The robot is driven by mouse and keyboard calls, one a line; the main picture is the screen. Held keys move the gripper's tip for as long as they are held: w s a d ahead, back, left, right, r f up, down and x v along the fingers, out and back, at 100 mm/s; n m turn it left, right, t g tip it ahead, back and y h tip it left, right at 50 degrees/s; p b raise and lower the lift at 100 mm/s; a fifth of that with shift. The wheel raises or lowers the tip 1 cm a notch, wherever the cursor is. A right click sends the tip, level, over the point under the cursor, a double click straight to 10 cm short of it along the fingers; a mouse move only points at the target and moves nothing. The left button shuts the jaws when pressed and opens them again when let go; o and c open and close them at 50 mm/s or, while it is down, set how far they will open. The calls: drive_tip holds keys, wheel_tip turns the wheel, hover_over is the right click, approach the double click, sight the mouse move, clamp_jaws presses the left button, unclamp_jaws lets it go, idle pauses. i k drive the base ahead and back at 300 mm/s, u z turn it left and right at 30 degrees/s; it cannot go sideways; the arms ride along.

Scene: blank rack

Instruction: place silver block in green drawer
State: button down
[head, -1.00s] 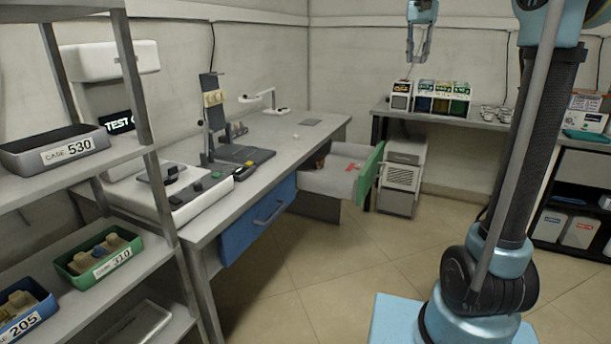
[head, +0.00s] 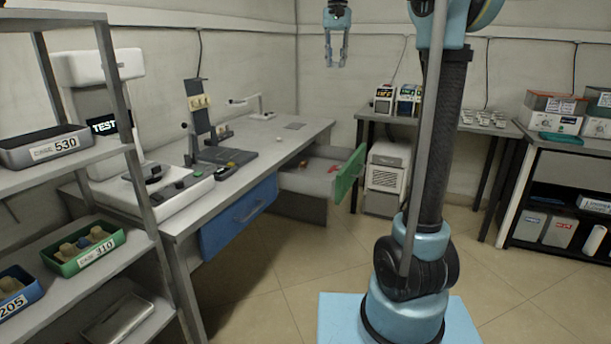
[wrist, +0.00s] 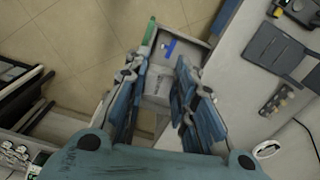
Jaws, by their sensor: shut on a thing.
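My gripper (head: 336,64) hangs fingers down, high above the floor and in front of the back wall in the head view. It also shows in the wrist view (wrist: 157,72), with a pale grey block (wrist: 158,86) between its fingers, taken as the silver block; its outline is hard to tell from the drawer behind. The green drawer (head: 349,175) is pulled out from the far end of the long desk. Its green front edge also shows in the wrist view (wrist: 150,31), beyond the fingers. A small red item (head: 333,168) lies inside the drawer; a blue item (wrist: 170,47) shows there in the wrist view.
A closed blue drawer (head: 240,215) is under the long desk (head: 300,135). A shelf with labelled bins (head: 85,248) stands at left. A grey cabinet (head: 386,178) stands just beyond the open drawer. The tiled floor (head: 275,260) in front is clear.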

sight(320, 171)
drive_tip(key=u, duration=0.05)
drive_tip(key=i, duration=1)
drive_tip(key=z, duration=0.05)
